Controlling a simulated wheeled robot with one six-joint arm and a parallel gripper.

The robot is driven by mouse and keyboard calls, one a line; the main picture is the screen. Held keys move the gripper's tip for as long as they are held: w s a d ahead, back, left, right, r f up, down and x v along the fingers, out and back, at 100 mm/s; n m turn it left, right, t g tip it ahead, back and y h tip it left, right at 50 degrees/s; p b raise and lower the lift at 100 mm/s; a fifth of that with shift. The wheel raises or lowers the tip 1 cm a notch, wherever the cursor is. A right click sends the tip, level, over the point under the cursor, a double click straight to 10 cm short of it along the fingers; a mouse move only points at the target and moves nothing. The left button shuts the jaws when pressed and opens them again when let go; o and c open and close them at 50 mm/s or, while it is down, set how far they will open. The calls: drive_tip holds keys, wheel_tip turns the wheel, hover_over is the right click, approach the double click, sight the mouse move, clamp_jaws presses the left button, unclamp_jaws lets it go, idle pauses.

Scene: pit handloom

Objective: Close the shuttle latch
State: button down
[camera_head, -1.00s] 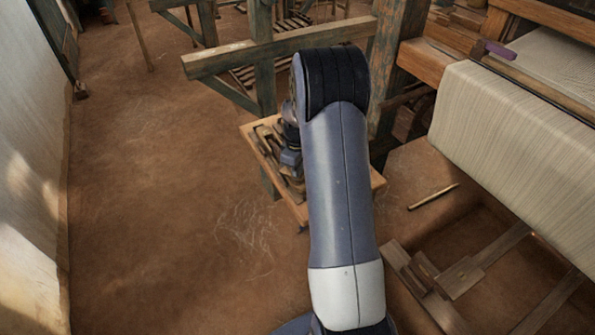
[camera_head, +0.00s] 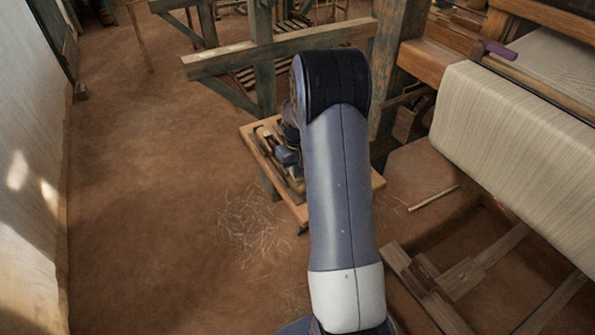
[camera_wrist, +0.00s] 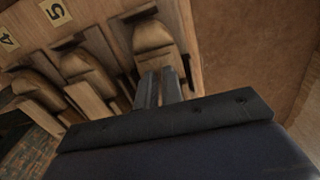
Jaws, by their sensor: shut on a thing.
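In the wrist view, brown rounded wooden shuttles (camera_wrist: 152,45) lie side by side in slots of a wooden tray (camera_wrist: 190,45). My gripper (camera_wrist: 160,84) points at the near end of the rightmost shuttle. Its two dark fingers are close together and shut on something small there. The fingers hide what is between them, and I cannot make out the latch. A small dark piece (camera_wrist: 187,70) stands just right of the fingers. In the head view the tray (camera_head: 254,151) sits on a low stand, and my arm covers much of it and my gripper.
Number plates "5" (camera_wrist: 56,11) and "4" (camera_wrist: 7,41) mark the tray. The loom's wooden post (camera_head: 392,75) and beam (camera_head: 275,52) stand just behind it. Cream cloth (camera_head: 510,130) hangs on the right, above a floor pit. The earth floor (camera_head: 150,170) at left is clear.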

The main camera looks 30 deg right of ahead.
idle(0.3)
drive_tip(key=c, duration=1.8)
unclamp_jaws()
wheel_tip(320, 180, up, 11)
drive_tip(key=shift+f, duration=0.1)
drive_tip(key=shift+f, duration=0.1)
wheel_tip(320, 180, down, 11)
drive_tip(key=shift+r, duration=0.15)
drive_tip(key=shift+r, duration=0.15)
